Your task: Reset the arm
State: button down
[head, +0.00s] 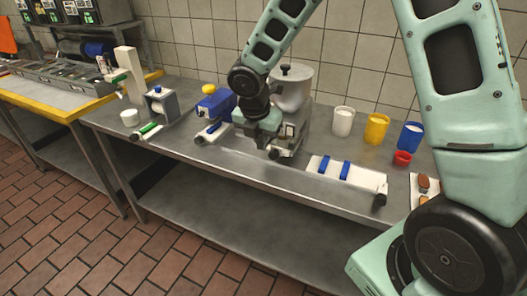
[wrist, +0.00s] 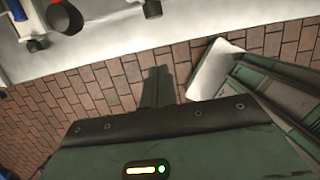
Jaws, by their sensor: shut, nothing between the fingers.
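My gripper (head: 272,148) hangs at the end of my mint-green arm above the steel table (head: 240,172), in front of a grey canister machine (head: 291,90) in the head view. In the wrist view, my gripper's dark fingers (wrist: 158,87) are together with nothing between them. Brick floor shows past them, and the light table top lies along the upper edge. In the head view the fingertips are small and dark, so their exact height over the table cannot be told.
To the right stand a white cup (head: 343,121), a yellow cup (head: 377,128), a blue cup (head: 411,136) and a small red cup (head: 402,158). A white board with blue strips (head: 358,176) lies in front. A blue device (head: 214,106) stands left of the gripper.

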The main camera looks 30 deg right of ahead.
jog(key=shift+s+a+r, duration=0.1)
jog(key=shift+r, duration=0.4)
jog(key=s+a+r+m+y, duration=0.1)
jog(key=s+a+m, duration=0.3)
jog(key=s, duration=0.5)
jog(key=s+a+r+m+g+y, duration=0.1)
jog(key=s+a+r+m, duration=0.2)
jog(key=s+a+m, duration=0.2)
jog(key=s+a+r+m, duration=0.2)
jog(key=s+a+m, duration=0.3)
jog(key=s, duration=0.8)
jog(key=m, duration=0.3)
jog(key=shift+s+r+g+y, duration=0.3)
jog(key=shift+r+y, duration=0.1)
jog(key=shift+a, duration=0.1)
